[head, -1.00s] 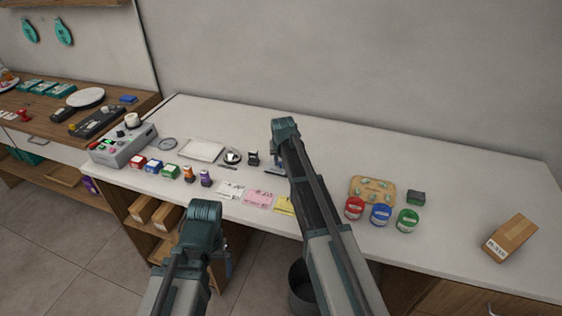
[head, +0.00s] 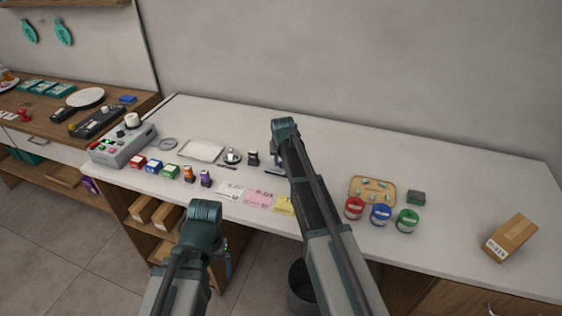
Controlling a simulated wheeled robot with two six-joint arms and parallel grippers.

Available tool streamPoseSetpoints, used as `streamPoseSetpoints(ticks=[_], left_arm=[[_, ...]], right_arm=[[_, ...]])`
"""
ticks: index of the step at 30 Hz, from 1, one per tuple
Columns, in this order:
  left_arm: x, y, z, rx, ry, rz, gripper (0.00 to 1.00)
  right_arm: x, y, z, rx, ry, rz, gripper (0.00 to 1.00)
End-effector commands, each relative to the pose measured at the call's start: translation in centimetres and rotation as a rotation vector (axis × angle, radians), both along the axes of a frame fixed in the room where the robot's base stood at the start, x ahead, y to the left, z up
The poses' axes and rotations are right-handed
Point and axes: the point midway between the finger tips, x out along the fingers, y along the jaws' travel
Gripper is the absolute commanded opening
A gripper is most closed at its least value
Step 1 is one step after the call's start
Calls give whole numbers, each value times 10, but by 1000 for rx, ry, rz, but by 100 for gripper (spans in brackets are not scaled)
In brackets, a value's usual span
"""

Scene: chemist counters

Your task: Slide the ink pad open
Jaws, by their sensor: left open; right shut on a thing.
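My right gripper (head: 276,163) is at the white counter, right of a small black stamp (head: 253,158). It is shut on a small dark flat thing (head: 272,171), which seems to be the ink pad. My forearm and wrist hide most of it, so I cannot tell how far its cover is slid. My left gripper (head: 228,262) is open and empty, low in front of the counter's front edge.
Small boxes and bottles (head: 188,174), a pale tray (head: 201,150) and a grey machine (head: 122,145) stand to the left. Paper slips (head: 260,198) lie near the front edge. Coloured jars (head: 381,215) and a carton (head: 511,238) stand right. The back right is clear.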

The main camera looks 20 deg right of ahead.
Motion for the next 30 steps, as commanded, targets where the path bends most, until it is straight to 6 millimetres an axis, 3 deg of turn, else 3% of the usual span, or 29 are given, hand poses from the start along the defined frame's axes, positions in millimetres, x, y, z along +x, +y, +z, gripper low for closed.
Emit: streamPoseSetpoints(ticks=[6,16,26,27,30], left_arm=[[0,0,0,0,0,0,100],[0,0,0,0,0,0,100],[0,0,0,0,0,0,100],[0,0,0,0,0,0,100],[0,0,0,0,0,0,100]], right_arm=[[-4,-4,0,1,1,-2,0],[-37,-52,0,0,1,-2,0],[-38,-56,0,1,1,0,0],[-38,-56,0,1,1,0,29],[-38,-56,0,1,1,0,47]])
